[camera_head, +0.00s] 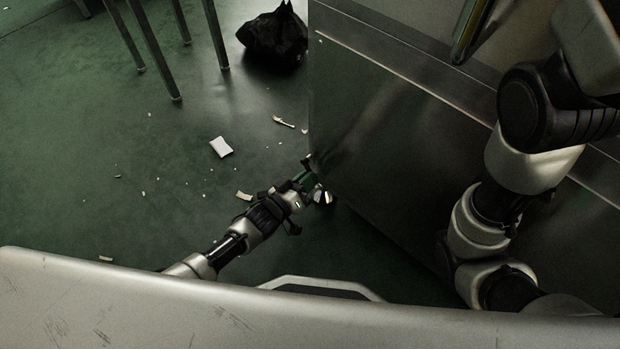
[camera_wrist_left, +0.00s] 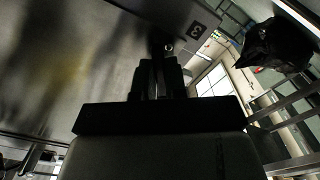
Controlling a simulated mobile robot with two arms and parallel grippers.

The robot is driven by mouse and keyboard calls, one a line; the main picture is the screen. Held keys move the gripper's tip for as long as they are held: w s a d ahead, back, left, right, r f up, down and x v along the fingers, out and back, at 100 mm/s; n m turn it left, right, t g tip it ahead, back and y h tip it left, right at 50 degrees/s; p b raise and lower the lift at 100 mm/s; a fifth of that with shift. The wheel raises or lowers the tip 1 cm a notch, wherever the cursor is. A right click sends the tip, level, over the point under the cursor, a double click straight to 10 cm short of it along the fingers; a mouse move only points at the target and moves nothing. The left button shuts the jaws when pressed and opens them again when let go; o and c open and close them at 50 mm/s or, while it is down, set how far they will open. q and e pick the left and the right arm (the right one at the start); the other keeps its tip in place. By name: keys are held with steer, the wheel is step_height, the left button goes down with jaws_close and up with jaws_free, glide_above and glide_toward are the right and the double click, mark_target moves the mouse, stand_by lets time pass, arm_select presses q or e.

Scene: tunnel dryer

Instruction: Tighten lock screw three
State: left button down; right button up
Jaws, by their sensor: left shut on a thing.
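Lock screw three (camera_wrist_left: 168,47) shows as a small round metal end at the fingertips in the left wrist view, on the underside or edge of a dark metal panel. A label with the number 3 (camera_wrist_left: 197,31) is beside it. My left gripper (camera_wrist_left: 159,68) is shut on the screw, and its fingers hide most of it. In the head view my left gripper (camera_head: 307,180) is low, at the near left corner of the metal cabinet (camera_head: 400,130); the screw cannot be made out there.
A black bag (camera_head: 275,36) lies on the green floor (camera_head: 80,150) beside the cabinet. Thin metal legs (camera_head: 128,38) stand at the top left. A white scrap (camera_head: 221,147) and small debris are scattered about. The floor left of my left arm is otherwise open.

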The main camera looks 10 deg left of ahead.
arm_select(q)
steer(key=m, duration=0.2)
steer(key=a+m, duration=0.1)
steer(key=shift+w+a+f, duration=0.1)
steer(key=shift+w+f, duration=0.25)
steer(key=shift+w, duration=0.05)
steer(key=shift+w+a+m, duration=0.2)
steer(key=shift+a+m, duration=0.05)
steer(key=shift+m, duration=0.65)
steer(key=shift+w+a+m, duration=0.15)
steer(key=shift+a+m, duration=0.1)
steer(key=shift+m, duration=0.65)
steer(key=c, duration=1.2)
jaws_free()
steer(key=shift+o, duration=0.2)
